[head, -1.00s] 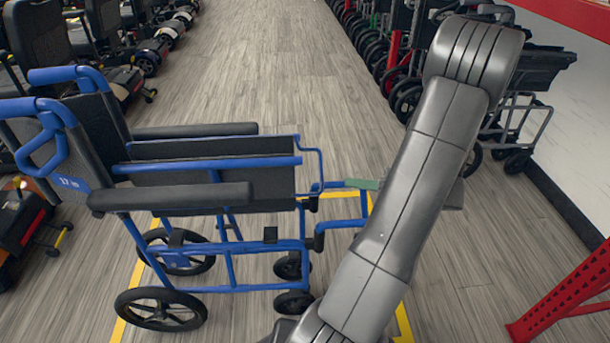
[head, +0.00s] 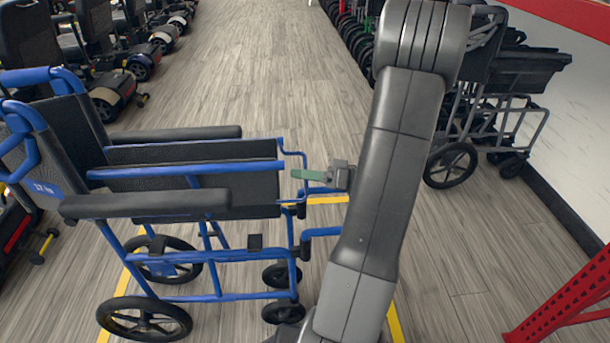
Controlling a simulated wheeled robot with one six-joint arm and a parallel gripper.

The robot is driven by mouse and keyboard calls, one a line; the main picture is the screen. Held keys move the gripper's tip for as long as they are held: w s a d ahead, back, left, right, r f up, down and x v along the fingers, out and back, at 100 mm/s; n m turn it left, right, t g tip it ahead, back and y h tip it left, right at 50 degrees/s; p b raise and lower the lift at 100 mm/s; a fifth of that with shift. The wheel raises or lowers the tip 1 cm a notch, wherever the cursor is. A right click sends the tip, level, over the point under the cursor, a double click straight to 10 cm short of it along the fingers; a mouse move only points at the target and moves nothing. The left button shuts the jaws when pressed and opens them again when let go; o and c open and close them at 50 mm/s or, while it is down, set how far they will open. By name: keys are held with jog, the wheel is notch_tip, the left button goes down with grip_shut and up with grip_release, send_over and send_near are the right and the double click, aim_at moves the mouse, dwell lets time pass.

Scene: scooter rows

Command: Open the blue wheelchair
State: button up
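The blue wheelchair (head: 215,297) stands upright at left centre, side-on, its backrest at left and its front at right. It has a blue tube frame, two black armrests (head: 145,204) and black panels between them. The armrests look fairly close together. My gripper (head: 308,174), with a green finger, is at the chair's front, just right of the blue front tubes. I see no clear contact with the tubes. Only one finger shows plainly, so its opening is unclear. My grey arm hides the area right of the chair's front.
A yellow floor outline (head: 116,303) runs around the wheelchair. Scooters (head: 107,82) line the left side. Dark wheelchairs (head: 470,120) line the right, by a white wall. A red rack post (head: 568,297) stands at lower right. The aisle floor (head: 235,60) behind is clear.

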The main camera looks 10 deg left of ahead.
grip_shut()
jog(key=shift+w, duration=0.1)
